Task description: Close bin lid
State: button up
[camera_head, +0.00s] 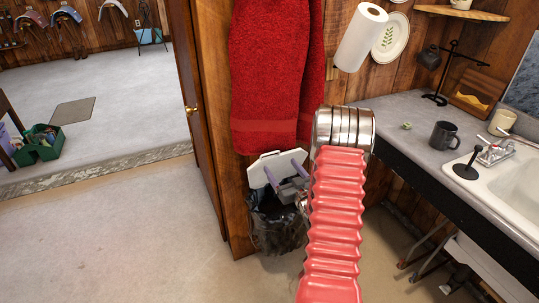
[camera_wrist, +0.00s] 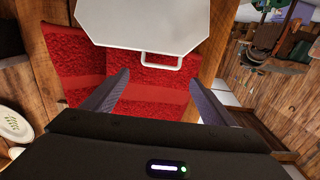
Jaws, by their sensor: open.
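The bin (camera_head: 272,232) stands on the floor below the red towel, lined with a black bag. Its white lid (camera_head: 258,174) is raised and tilted up, leaving the bin mouth open. In the wrist view the lid (camera_wrist: 145,22) fills the top centre, with a small wire loop (camera_wrist: 163,65) at its lower edge. My gripper (camera_head: 283,165) is at the lid, its purple fingers apart. In the wrist view the fingers of my gripper (camera_wrist: 158,76) are open with nothing between them, below the lid in the picture. Whether they touch it I cannot tell. My arm partly hides the bin's right side.
A red towel (camera_head: 273,70) hangs just above the bin. A wooden door edge (camera_head: 200,110) is to the left. A counter (camera_head: 420,125) with a dark mug (camera_head: 443,135) and sink (camera_head: 515,180) is to the right.

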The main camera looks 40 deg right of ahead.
jog(key=x, duration=1)
jog(key=shift+w+d+f, duration=0.1)
jog(key=shift+w, duration=0.25)
jog(key=shift+c, duration=0.5)
